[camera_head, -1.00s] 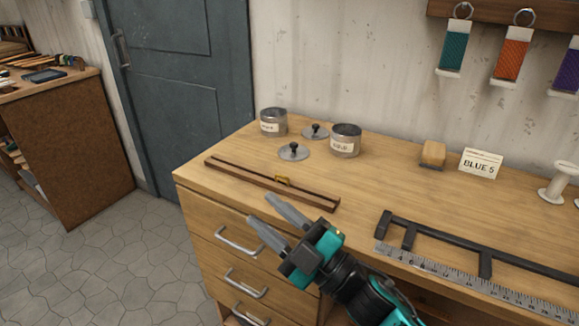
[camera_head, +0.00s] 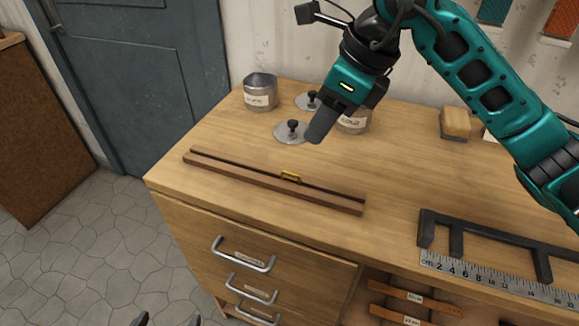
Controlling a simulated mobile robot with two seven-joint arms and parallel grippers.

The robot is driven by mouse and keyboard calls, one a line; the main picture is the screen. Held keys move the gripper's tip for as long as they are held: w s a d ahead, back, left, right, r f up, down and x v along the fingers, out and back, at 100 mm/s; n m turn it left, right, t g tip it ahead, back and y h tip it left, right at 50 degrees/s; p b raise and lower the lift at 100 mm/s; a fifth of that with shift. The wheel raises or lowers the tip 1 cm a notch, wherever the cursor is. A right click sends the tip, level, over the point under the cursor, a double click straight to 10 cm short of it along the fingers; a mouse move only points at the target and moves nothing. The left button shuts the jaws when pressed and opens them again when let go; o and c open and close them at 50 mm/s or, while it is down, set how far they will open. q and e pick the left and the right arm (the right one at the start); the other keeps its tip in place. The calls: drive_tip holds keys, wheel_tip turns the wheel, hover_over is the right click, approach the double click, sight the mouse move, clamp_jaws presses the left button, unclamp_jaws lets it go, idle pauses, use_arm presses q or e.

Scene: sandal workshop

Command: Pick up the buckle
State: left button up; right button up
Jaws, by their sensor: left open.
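The buckle (camera_head: 290,177) is a small brass-coloured frame at the middle of a long, narrow wooden rail (camera_head: 230,177) on the bench. The buckle is unobstructed.
A dark bracket (camera_head: 490,241) and a ruler (camera_head: 480,276) lie at right. The bench (camera_head: 410,180) is clear between.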

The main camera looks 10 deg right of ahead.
approach(291, 172)
drive_tip(key=f, duration=0.2)
drive_tip(key=x, duration=0.6)
drive_tip(key=shift+w+a+f, duration=0.2)
drive_tip(key=shift+a, duration=0.2)
clamp_jaws()
